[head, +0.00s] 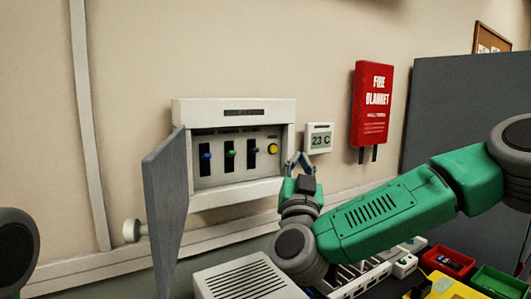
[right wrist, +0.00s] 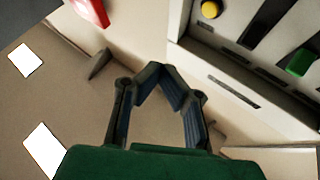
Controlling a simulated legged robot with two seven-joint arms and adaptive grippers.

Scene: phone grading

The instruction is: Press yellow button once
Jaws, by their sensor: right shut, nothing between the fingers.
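The yellow button (head: 272,148) is round and sits at the right end of the panel inside an open white wall box (head: 235,107). It also shows at the top of the right wrist view (right wrist: 210,9). My right gripper (head: 300,158) is shut and empty, just right of the box's right edge and a little below the button's height in the head view. In the right wrist view its fingertips (right wrist: 155,68) meet below and left of the button, apart from it. My left gripper is out of view.
Blue, green and dark sliders (head: 229,152) stand left of the button. The box's grey door (head: 165,200) hangs open at left. A thermostat (head: 319,138) and red fire blanket case (head: 372,103) are at right. Red (head: 448,261) and green bins lie at lower right.

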